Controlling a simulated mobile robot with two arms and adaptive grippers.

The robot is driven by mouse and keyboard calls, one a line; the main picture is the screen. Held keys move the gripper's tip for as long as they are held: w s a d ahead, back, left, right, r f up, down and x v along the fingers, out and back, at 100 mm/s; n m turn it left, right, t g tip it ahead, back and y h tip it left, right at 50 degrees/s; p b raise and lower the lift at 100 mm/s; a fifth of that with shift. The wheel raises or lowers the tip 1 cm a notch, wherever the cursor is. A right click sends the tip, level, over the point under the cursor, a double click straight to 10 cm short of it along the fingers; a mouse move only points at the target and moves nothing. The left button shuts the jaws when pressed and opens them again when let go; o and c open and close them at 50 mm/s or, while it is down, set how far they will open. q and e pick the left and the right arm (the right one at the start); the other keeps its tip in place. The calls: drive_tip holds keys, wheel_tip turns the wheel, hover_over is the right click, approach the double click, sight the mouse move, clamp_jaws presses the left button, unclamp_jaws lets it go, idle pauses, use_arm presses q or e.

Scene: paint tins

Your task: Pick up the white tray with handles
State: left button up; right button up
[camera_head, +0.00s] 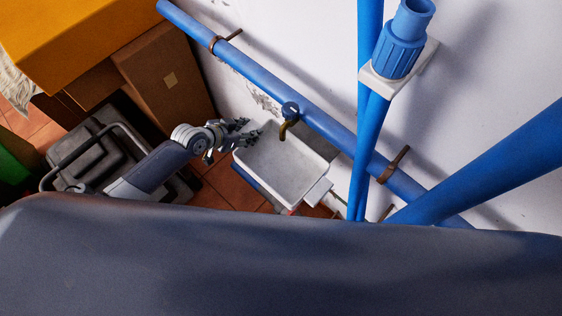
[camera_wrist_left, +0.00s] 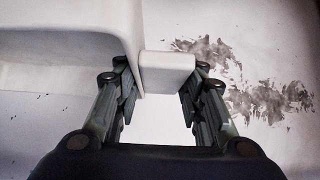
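The white tray (camera_head: 283,172) is a deep, empty rectangular tub beside the white wall, with a handle (camera_head: 318,192) jutting from its lower right end. My left gripper (camera_head: 246,132) is at the opposite, upper left end of the tray. In the left wrist view, the tray's other handle (camera_wrist_left: 167,72) lies between the two fingers of my left gripper (camera_wrist_left: 160,95). The fingers stand on either side of it, very close, and look open; firm contact does not show. The tray's wall (camera_wrist_left: 60,75) fills the upper left there. My right gripper is not in view.
A blue pipe (camera_head: 333,124) with a brass tap (camera_head: 286,129) runs along the wall over the tray's far side. Upright blue pipes (camera_head: 368,130) stand right of it. Brown boxes (camera_head: 168,75) and a dark grey case (camera_head: 100,160) are at left. Tiled floor (camera_head: 228,186) shows between.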

use_arm(q)
clamp_jaws()
drive_tip(key=shift+r, duration=0.4)
wheel_tip(320, 180, up, 3)
drive_tip(key=shift+r, duration=0.1)
drive_tip(key=s+a+r, duration=0.1)
drive_tip(key=s+a, duration=0.1)
drive_tip(key=s, duration=1.4)
drive_tip(key=shift+a, duration=0.15)
drive_tip(key=shift+w, duration=0.1)
